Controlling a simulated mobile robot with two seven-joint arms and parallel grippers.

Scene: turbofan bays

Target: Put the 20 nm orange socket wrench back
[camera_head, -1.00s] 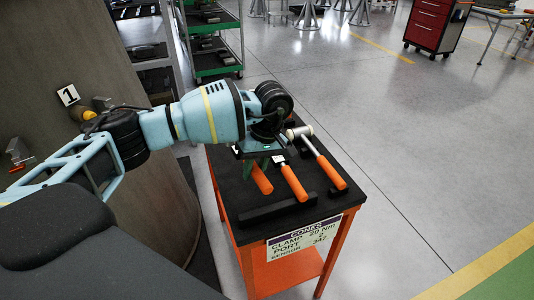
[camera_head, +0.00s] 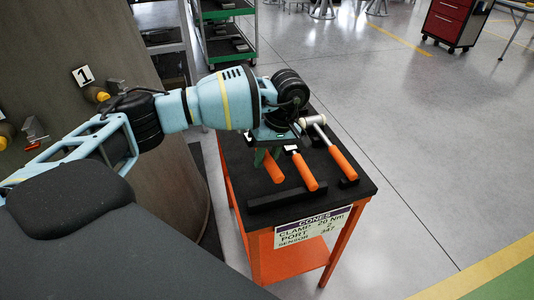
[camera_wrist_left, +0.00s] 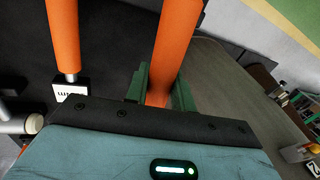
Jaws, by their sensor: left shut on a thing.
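My left gripper (camera_head: 266,156) is over the left part of the black-topped orange cart (camera_head: 290,216). In the left wrist view, its green fingers (camera_wrist_left: 160,90) are shut on an orange-handled wrench (camera_wrist_left: 178,35). In the head view this is the leftmost orange handle (camera_head: 273,170), low over the cart top; I cannot tell whether it touches. Its head is hidden behind the gripper. A second orange handle (camera_head: 305,172), with a white label by it, is just right of it; the label also shows in the left wrist view (camera_wrist_left: 70,92), too small to read surely. My right gripper is not in view.
A third orange-handled tool (camera_head: 343,162) lies further right, near a silver cylindrical part (camera_head: 313,120). A curved grey-brown wall (camera_head: 150,190) stands left.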

